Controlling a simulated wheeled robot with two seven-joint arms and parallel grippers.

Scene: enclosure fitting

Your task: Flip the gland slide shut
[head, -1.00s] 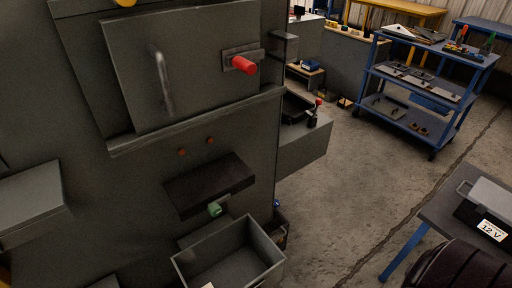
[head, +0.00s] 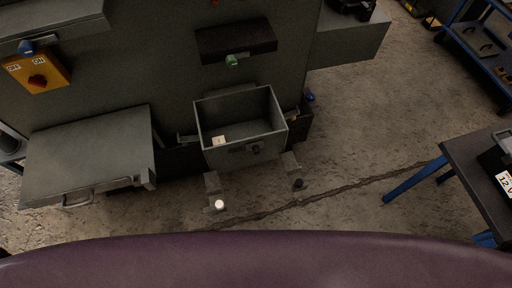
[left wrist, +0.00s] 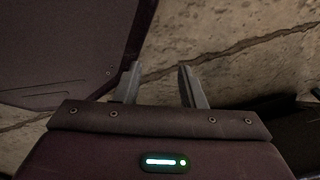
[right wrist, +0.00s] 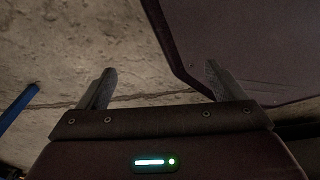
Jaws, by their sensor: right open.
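I cannot tell for sure which part is the gland slide. A dark block with a green knob (head: 232,60) sits on the grey cabinet face at upper middle in the head view. Below it a grey open-topped box (head: 243,142) stands out from the cabinet, with a small pale tag inside and a dark latch-like part on its front. My left gripper (left wrist: 160,82) is open and empty over bare floor in the left wrist view. My right gripper (right wrist: 160,68) is open wider and empty, also over floor. Neither gripper shows in the head view.
A grey lidded case (head: 88,165) juts out at left, below a yellow switch box (head: 38,80) with a red knob. A dark table (head: 475,165) with blue legs stands at right. A blue cart (head: 480,45) is at upper right.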

